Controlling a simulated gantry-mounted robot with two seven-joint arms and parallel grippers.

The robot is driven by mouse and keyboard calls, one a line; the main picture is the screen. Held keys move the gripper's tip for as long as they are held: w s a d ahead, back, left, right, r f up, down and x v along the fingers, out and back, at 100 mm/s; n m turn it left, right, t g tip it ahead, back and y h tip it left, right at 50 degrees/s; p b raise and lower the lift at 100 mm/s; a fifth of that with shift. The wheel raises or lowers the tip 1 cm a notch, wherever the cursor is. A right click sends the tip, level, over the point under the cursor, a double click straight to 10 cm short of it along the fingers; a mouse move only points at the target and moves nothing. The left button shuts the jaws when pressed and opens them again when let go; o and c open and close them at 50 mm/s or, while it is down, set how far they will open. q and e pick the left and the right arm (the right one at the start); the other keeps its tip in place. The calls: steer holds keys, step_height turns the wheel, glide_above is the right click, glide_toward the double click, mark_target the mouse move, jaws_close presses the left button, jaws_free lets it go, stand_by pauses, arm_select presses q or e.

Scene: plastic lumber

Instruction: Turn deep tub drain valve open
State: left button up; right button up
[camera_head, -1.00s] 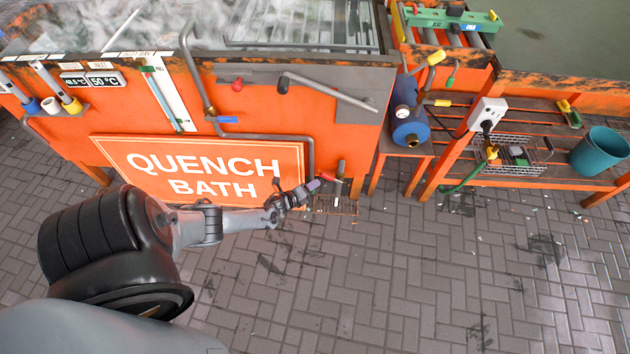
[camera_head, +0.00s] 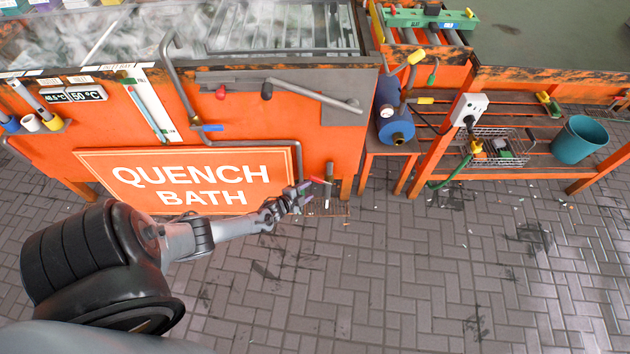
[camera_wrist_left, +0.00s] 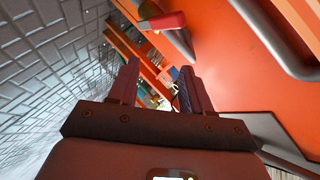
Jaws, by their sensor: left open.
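The red-handled valve (camera_head: 319,181) sits low at the right end of the orange tub (camera_head: 345,140), beside the end of a grey pipe. In the left wrist view its red handle (camera_wrist_left: 163,21) shows at the top, beyond the fingertips, with a grey pipe running from it. My left gripper (camera_head: 304,191) is just left of the handle in the head view. In the left wrist view its fingers (camera_wrist_left: 158,68) stand apart with nothing between them. The gripper and handle look close but not gripped. My right gripper is not in view.
A bent grey pipe (camera_head: 297,160) runs near the gripper, beside the QUENCH BATH sign (camera_head: 190,180). A blue-handled valve (camera_head: 212,128) is higher on the tub. A blue tank (camera_head: 395,122) and a slatted bench (camera_head: 535,130) stand right. The paved floor in front (camera_head: 370,280) is clear.

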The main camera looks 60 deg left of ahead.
arm_select(q)
steer(key=w+d+r+n+t+b, duration=0.1)
steer(key=w+d+n+b, duration=0.1)
steer(key=w+n, duration=0.5)
steer(key=n+g+y+b, duration=0.2)
steer(key=n+y+b, duration=0.45)
steer(key=n, duration=1.45)
glide_toward(316, 181)
steer(key=shift+b+x, duration=3.85)
steer(key=shift+x, duration=1.65)
steer(key=shift+c, duration=0.2)
jaws_close()
